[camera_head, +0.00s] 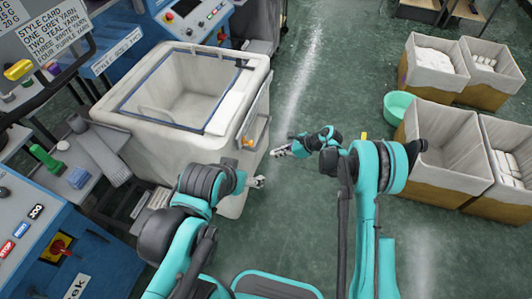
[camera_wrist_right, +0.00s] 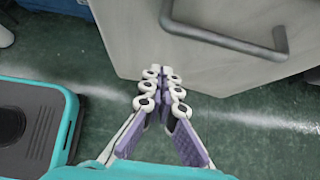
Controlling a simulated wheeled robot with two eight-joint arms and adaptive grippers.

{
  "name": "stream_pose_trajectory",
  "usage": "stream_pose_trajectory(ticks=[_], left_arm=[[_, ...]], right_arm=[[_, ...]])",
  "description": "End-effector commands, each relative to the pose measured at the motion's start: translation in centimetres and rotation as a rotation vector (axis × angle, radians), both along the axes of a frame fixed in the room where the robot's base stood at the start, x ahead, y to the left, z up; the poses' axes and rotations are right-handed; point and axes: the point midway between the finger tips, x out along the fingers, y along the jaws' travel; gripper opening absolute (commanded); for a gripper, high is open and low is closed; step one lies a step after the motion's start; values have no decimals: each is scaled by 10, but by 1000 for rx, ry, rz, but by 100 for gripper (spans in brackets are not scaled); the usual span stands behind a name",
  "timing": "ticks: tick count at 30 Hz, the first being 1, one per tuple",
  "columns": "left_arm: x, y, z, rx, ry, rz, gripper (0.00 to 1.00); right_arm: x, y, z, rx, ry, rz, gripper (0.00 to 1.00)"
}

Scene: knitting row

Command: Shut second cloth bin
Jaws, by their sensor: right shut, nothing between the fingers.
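A cream cloth bin (camera_head: 195,85) with a dark blue rim frame stands left of centre in the head view, its top uncovered and its inside looking empty. I cannot tell from any label whether it is the second one. A pale panel with a dark bar handle (camera_wrist_right: 235,42) fills the top of the right wrist view; it looks like the bin's front. My right gripper (camera_head: 281,151) is shut and empty, just right of the bin; in the right wrist view its fingertips (camera_wrist_right: 160,88) are together below the handle. My left gripper (camera_head: 258,182) is by the bin's lower front corner, its jaws too small to read.
Blue machine panels (camera_head: 190,20) with buttons stand behind and left of the bin. Fabric-lined crates (camera_head: 440,150) and a green tub (camera_head: 397,107) stand at the right. The green floor (camera_head: 335,70) between the bin and crates is clear.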

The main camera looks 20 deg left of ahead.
Motion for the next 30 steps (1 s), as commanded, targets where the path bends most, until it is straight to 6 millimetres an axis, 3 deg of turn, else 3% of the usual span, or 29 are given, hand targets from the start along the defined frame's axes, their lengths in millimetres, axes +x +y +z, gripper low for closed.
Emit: stream_pose_trajectory(ticks=[14,21,30], left_arm=[[0,0,-29,0,0,0,80],[0,0,-38,0,0,0,80],[0,0,-39,0,0,0,80]], right_arm=[[2,71,-64,4,0,-1,0],[4,102,-62,5,-1,-4,0],[4,110,-60,5,1,-5,0]])
